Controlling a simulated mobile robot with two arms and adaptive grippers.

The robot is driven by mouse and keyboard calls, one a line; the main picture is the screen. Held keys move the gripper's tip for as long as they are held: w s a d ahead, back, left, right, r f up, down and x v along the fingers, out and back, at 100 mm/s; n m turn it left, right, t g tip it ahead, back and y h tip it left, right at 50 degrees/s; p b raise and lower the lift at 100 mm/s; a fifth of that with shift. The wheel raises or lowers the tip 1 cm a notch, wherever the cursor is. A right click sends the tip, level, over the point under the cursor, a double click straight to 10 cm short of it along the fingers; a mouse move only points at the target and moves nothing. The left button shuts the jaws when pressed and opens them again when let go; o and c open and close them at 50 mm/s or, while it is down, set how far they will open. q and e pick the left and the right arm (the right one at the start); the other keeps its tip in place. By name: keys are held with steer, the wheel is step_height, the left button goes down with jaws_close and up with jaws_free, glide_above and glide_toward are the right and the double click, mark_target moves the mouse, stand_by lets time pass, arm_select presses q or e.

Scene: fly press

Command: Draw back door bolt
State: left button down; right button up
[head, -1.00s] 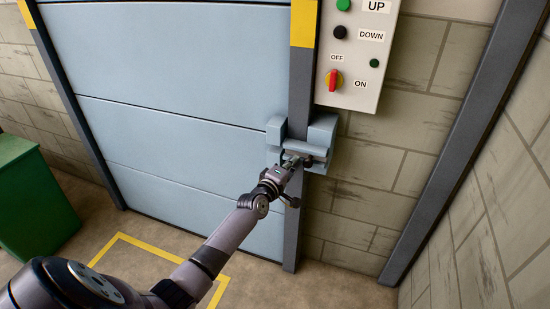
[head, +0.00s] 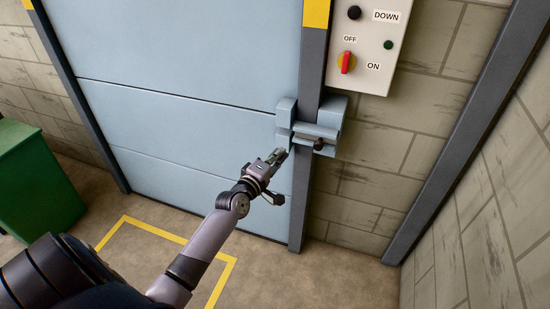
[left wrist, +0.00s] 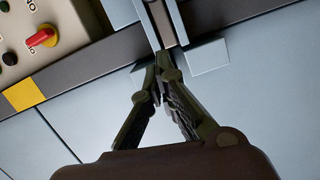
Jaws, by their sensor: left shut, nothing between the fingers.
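The door bolt (head: 316,130) is a pale blue fitting across the dark door post, at the right edge of the light blue shutter door (head: 190,90). A dark round knob (head: 318,144) stands out at its lower front. My left gripper (head: 279,154) is shut and empty, just left of and below the bolt, apart from the knob. In the left wrist view my gripper's fingers (left wrist: 160,62) come together in front of the fitting, whose pale block (left wrist: 208,57) shows beside them. The fingers hide part of the fitting there. My right gripper is out of view.
A control box (head: 362,45) with a red rotary switch (head: 347,62) and buttons hangs on the wall above the bolt. A green bin (head: 35,185) stands at the left. Yellow floor lines (head: 150,230) mark the floor before the door. A dark beam (head: 470,130) runs at the right.

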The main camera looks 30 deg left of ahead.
arm_select(q)
steer(key=shift+s+d, duration=0.1)
steer(key=shift+s, duration=0.85)
steer(key=s+d+f+m+g, duration=0.25)
steer(key=s+f, duration=0.25)
steer(key=f, duration=0.6)
steer(key=s+d+f+m+g, duration=0.25)
steer(key=s+f, duration=0.35)
steer(key=f, duration=0.6)
steer(key=s+d+f+m+g, duration=0.1)
steer(key=s+f+m+g, duration=0.3)
steer(key=f, duration=0.7)
steer(key=s+d+f+m+g, duration=0.2)
steer(key=s+f, duration=0.4)
steer(key=s, duration=0.6)
steer(key=s+d+f+m+g, duration=0.2)
steer(key=s+f+m, duration=0.3)
steer(key=s, duration=0.7)
steer(key=s+d+f+m+g, duration=0.2)
steer(key=s+f, duration=0.5)
steer(key=s, duration=0.5)
steer(key=shift+s+d+f+m+g+h, duration=0.15)
steer(key=shift+s+d+m+g+h, duration=0.2)
steer(key=shift+m+g, duration=0.4)
